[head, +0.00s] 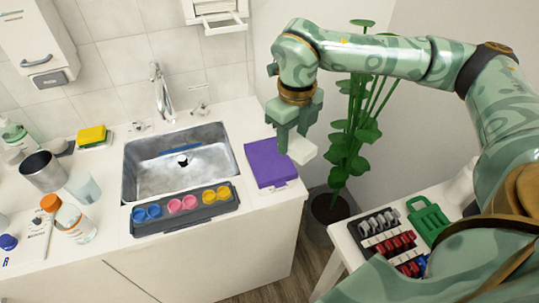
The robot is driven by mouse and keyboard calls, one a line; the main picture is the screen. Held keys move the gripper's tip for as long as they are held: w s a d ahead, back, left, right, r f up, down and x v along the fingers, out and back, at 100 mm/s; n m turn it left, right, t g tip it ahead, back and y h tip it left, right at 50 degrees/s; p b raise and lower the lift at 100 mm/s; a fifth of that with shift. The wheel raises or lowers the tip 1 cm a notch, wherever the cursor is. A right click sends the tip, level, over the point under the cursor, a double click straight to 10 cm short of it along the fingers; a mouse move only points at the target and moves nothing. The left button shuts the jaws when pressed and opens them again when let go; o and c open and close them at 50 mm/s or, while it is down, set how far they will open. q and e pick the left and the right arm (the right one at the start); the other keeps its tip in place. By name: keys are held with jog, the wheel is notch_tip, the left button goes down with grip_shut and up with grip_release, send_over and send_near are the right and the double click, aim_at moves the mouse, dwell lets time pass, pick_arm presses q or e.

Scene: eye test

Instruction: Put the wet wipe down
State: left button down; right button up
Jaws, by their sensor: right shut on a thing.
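My right gripper (292,136) hangs down over the right end of the counter, beside the purple box. It is shut on a small white piece, the wet wipe (303,150), which sticks out below the fingers. The wipe is in the air near the counter's right edge; its exact height is hard to tell. My left gripper is not in view.
A flat purple box (265,164) lies right of the sink (150,170). A dark tray (150,227) of coloured cups lies in front. Bottles and a metal cup (42,171) crowd the left. A potted plant (352,150) stands behind my gripper. A side table (345,243) holds a tool rack (390,240) and a green case (429,220).

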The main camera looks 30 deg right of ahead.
jog(key=b, duration=0.2)
send_over(270, 164)
jog(key=f, duration=0.6)
jog(key=shift+s+f, duration=0.2)
jog(key=shift+f, duration=0.15)
jog(key=f, duration=0.1)
jog(key=f+b, duration=0.1)
jog(key=f, duration=0.1)
jog(key=shift+w+f, duration=0.2)
jog(key=shift+f, duration=0.05)
jog(key=shift+r, duration=0.1)
jog(key=shift+f, duration=0.6)
jog(key=o, duration=0.9)
jog(key=shift+o, duration=0.2)
notch_tip(270, 164, up, 13)
jog(key=p, duration=0.3)
jog(key=shift+r, duration=0.15)
